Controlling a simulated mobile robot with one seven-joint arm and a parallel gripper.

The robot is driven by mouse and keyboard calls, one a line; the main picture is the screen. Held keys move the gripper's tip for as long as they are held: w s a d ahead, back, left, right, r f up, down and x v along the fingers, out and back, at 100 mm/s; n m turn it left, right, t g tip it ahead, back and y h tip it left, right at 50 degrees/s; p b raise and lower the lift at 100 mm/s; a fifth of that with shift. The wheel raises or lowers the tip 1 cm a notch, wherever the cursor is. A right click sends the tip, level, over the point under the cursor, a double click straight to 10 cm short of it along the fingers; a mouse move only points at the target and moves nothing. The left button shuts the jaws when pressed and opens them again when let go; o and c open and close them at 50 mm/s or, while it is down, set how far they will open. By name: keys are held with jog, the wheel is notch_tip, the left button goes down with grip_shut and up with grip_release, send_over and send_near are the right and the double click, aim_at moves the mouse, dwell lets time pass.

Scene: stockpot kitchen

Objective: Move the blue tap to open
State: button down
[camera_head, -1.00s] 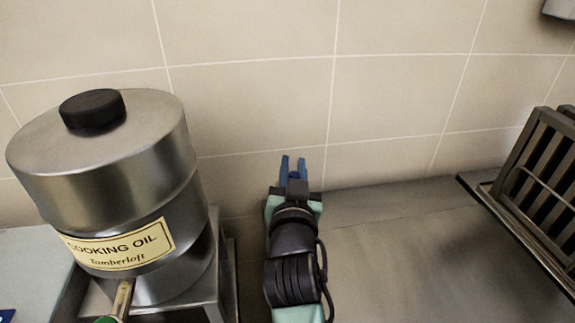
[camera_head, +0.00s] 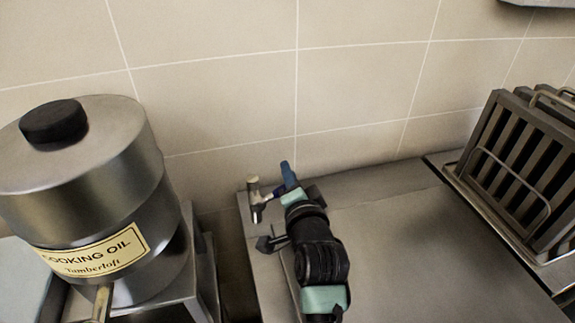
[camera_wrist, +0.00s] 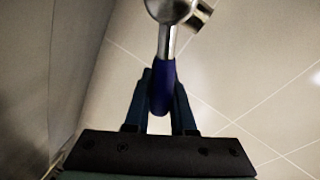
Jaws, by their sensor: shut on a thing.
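The tap's blue handle (camera_wrist: 161,88) sits between the two fingers of my gripper (camera_wrist: 160,112) in the wrist view. My gripper is shut on it. A shiny metal stem and the rounded metal tap body (camera_wrist: 172,10) continue beyond the handle at the top, partly cut off. In the head view, my gripper (camera_head: 287,174) is near the wall above the counter's back left corner. A metal fitting (camera_head: 254,190), likely the tap body, stands just left of it.
A large steel cooking oil drum (camera_head: 90,205) with a black cap and a spout stands at left on a metal stand. A slatted metal rack (camera_head: 525,165) stands at right. The tiled wall (camera_head: 220,100) is close behind.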

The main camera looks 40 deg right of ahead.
jog(key=shift+s+d+f+m+y+p, duration=0.1)
jog(key=shift+d+f+m+y+p, duration=0.1)
jog(key=shift+f+m, duration=0.45)
jog(key=shift+s+d+f+m+y+p, duration=0.1)
jog(key=shift+f+m+y, duration=0.1)
jog(key=shift+f+m, duration=0.45)
jog(key=c, duration=0.8)
grip_release()
jog(key=shift+o, duration=0.2)
jog(key=shift+r, duration=0.1)
jog(key=v, duration=1.3)
